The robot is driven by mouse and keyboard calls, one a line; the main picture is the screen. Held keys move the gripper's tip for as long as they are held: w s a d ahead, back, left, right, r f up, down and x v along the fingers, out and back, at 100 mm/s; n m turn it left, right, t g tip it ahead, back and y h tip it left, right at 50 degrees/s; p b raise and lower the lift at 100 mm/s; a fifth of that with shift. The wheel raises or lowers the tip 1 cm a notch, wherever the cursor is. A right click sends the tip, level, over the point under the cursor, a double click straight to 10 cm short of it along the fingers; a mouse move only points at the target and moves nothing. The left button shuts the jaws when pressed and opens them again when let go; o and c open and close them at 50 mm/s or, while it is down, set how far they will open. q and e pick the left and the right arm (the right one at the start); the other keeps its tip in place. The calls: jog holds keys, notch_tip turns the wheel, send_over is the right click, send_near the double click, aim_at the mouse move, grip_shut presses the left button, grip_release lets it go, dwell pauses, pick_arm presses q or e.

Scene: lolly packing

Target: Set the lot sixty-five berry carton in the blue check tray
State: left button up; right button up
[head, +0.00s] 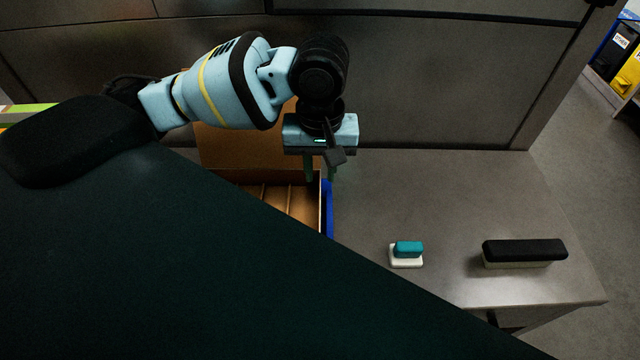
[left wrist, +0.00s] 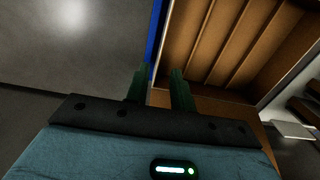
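My left gripper (head: 320,170) points down over the right side of a brown divided box (head: 285,200). Its two green fingers are apart with nothing visibly between them; they also show in the left wrist view (left wrist: 159,90). A narrow blue edge (head: 328,208) runs along the box's right side, and in the left wrist view this blue edge (left wrist: 153,45) lines up with the gap between the fingers. I cannot tell whether it belongs to the blue check tray. The box's visible slots look empty. No berry carton or lot label can be made out. My right gripper is out of view.
A small teal-and-white object (head: 408,250) and a long black-topped block (head: 524,252) lie on the grey table (head: 440,190), which is otherwise clear at right. A large dark surface hides the lower left. A grey panel (head: 430,80) stands behind. Bins (head: 630,75) show far right.

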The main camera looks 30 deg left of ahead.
pick_arm(q)
jog(key=shift+r, duration=2.3)
jog(key=shift+s, duration=0.1)
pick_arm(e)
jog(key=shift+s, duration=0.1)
